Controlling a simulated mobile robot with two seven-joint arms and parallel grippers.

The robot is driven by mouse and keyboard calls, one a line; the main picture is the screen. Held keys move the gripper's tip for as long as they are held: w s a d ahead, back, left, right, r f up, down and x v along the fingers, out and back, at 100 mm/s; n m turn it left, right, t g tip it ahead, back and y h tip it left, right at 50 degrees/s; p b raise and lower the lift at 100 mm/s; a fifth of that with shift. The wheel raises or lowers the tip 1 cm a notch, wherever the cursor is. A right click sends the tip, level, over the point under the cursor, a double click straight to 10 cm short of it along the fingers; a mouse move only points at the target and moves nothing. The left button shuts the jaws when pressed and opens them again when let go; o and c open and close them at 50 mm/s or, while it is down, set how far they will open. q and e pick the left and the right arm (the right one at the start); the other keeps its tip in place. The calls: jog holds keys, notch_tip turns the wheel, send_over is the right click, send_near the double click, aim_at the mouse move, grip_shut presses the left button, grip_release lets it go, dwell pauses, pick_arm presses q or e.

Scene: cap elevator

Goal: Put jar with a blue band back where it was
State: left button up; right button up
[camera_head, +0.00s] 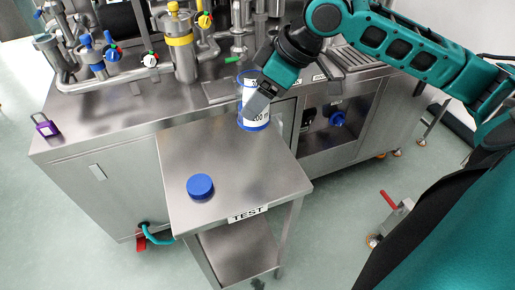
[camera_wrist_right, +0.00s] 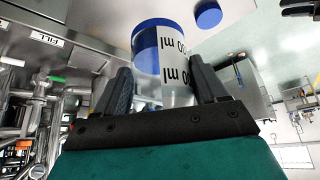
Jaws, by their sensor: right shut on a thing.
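The jar with a blue band (camera_head: 254,123) is clear, with a white label marked in ml. My right gripper (camera_head: 262,98) is shut on it at the back right edge of the small TEST table (camera_head: 220,160). The jar looks about upright, with its blue end down; I cannot tell whether it touches the tabletop. In the right wrist view the jar (camera_wrist_right: 160,50) sits between both fingers. A blue cap (camera_head: 200,186) lies on the table toward the front, apart from the jar; it also shows in the wrist view (camera_wrist_right: 208,14).
A steel bench (camera_head: 110,120) with pipes and valves stands behind the table. A yellow-banded canister (camera_head: 180,45) and a blue-banded vessel (camera_head: 95,62) stand on it. A purple tag-like item (camera_head: 45,125) is at its left end. The tabletop around the cap is clear.

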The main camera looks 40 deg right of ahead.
aim_at(259, 126)
notch_tip(259, 126, down, 8)
jog(key=shift+r+b, duration=0.1)
jog(key=shift+b, duration=0.7)
notch_tip(259, 126, down, 5)
jog(key=shift+r+b, duration=0.2)
jog(key=shift+b, duration=0.4)
jog(key=shift+f, duration=0.25)
pick_arm(q)
jog(key=shift+w+d+f+h, duration=0.2)
jog(key=shift+w+d+f, duration=0.05)
jog(key=shift+d, duration=0.2)
jog(key=shift+w+d+f+h, duration=0.2)
jog(key=shift+w+d, duration=0.05)
jog(key=shift+d, duration=0.15)
jog(key=shift+r, duration=0.1)
pick_arm(e)
jog(key=o, duration=1.3)
